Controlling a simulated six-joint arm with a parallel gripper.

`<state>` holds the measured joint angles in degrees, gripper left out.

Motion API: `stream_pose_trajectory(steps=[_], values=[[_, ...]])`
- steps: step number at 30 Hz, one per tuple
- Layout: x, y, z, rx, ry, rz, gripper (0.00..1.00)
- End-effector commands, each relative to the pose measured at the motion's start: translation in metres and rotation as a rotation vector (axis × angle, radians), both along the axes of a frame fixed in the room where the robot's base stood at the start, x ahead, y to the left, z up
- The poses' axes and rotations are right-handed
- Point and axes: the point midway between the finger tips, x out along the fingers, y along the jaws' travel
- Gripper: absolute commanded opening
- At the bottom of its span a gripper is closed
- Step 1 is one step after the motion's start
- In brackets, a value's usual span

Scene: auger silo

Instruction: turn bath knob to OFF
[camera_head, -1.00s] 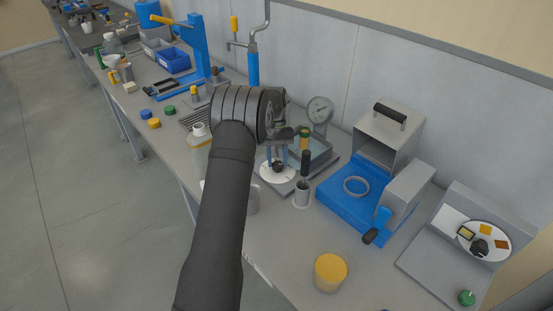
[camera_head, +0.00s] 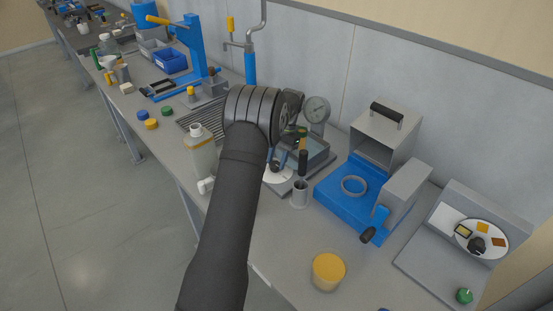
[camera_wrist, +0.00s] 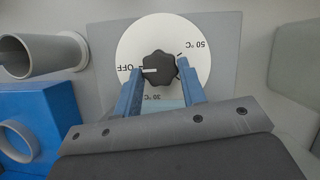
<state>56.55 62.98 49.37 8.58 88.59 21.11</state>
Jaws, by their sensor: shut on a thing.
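The bath knob (camera_wrist: 158,68) is black and lobed, in the middle of a white dial (camera_wrist: 135,40) marked OFF, 30 °C and 50 °C. In the wrist view, its white pointer line faces left, at the OFF mark. My gripper (camera_wrist: 160,75) has its two blue fingers on either side of the knob, shut on it. In the head view, the dial (camera_head: 277,176) shows partly below my gripper (camera_head: 278,160), and my wrist hides part of it.
A blue fixture (camera_head: 350,200) is farther right.

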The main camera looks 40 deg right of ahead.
Motion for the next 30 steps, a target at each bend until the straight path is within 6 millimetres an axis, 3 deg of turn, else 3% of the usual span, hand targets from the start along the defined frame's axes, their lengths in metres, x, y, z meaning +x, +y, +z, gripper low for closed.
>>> stream_pose_trajectory(steps=[18, 19, 22, 30], values=[[0.0, -0.0004, 0.0003, -0.002, -0.002, -0.044, 0.15], [-0.0001, -0.0003, 0.0003, -0.002, -0.002, -0.044, 0.41], [-0.0002, -0.0002, 0.0002, -0.002, -0.001, -0.043, 0.59], [-0.0003, -0.0004, 0.0005, -0.001, -0.001, -0.043, 0.59]])
